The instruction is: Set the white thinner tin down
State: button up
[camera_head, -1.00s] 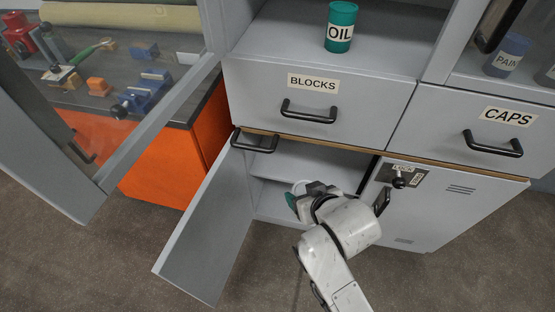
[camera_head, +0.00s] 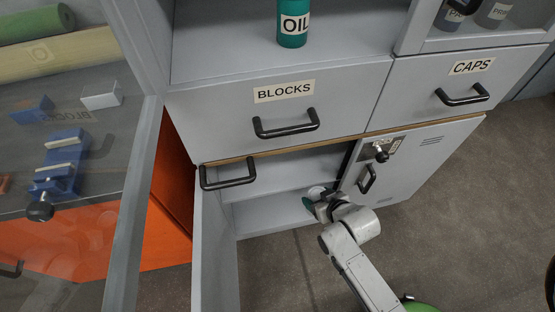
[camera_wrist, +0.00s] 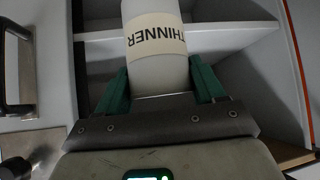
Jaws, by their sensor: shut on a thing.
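The white thinner tin (camera_wrist: 157,72) is between the green fingers of my gripper (camera_wrist: 160,88) in the wrist view. Its pale label reads THINNER, upside down in that view. In the head view only a small white part of the tin (camera_head: 316,191) shows past my gripper (camera_head: 311,200). My gripper is shut on the tin, at the opening of the lower cabinet (camera_head: 279,213). A shelf (camera_head: 290,170) inside shows behind it. Whether the tin touches a surface is hidden.
The left lower door (camera_head: 213,262) stands open; the right one (camera_head: 418,160) is shut, close to my gripper. Above are the shut BLOCKS drawer (camera_head: 350,100) and CAPS drawer (camera_head: 510,75). A green OIL tin (camera_head: 293,38) stands higher up. A glass door (camera_head: 140,200) is open at left.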

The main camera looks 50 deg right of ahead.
jog(key=w+d, duration=0.2)
jog(key=w, duration=0.3)
jog(key=w+d+b, duration=0.1)
jog(key=w+d, duration=0.1)
jog(key=w, duration=0.3)
jog(key=w+d+f+b, duration=0.1)
jog(key=w+d, duration=0.1)
jog(key=w, duration=0.4)
jog(key=shift+d, duration=0.2)
jog(key=shift+f, duration=0.1)
jog(key=shift+f+b, duration=0.15)
jog(key=shift+b, duration=0.15)
jog(key=o, duration=1.5)
jog(key=shift+s, duration=0.1)
